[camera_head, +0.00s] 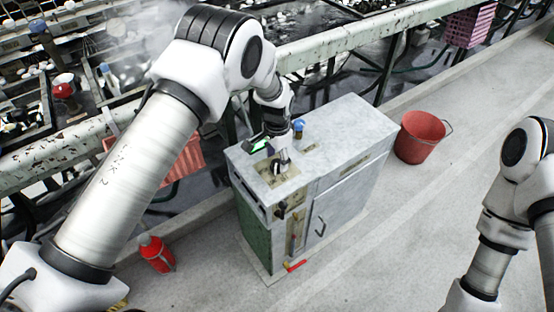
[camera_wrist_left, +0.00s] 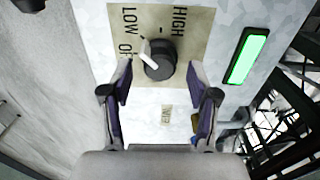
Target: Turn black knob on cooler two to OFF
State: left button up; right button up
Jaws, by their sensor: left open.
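The cooler (camera_head: 345,130) is a grey-white metal cabinet with a green side panel. In the left wrist view the black knob (camera_wrist_left: 160,62) sits on a tan plate (camera_wrist_left: 205,22) on the cooler's top, marked HIGH, LOW and a partly hidden OFF. Its white pointer leans up and left, toward the LOW and OFF side. My left gripper (camera_head: 281,166) is over this plate. In the wrist view its open fingers (camera_wrist_left: 159,82) are on either side just short of the knob, with a gap. My right arm shows at the right; its gripper is out of frame.
A lit green display (camera_wrist_left: 246,56) is beside the plate. A red bucket (camera_head: 421,137) stands right of the cooler, and a red bottle (camera_head: 156,253) on the floor at left. Basins and a metal rail (camera_head: 340,41) run behind.

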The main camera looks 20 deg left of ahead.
pick_arm(q)
jog(key=shift+f, duration=0.4)
grip_shut()
jog(key=shift+n, duration=0.3)
jog(key=n, duration=0.4)
jog(key=shift+p, duration=0.35)
jog(key=shift+n, duration=2.2)
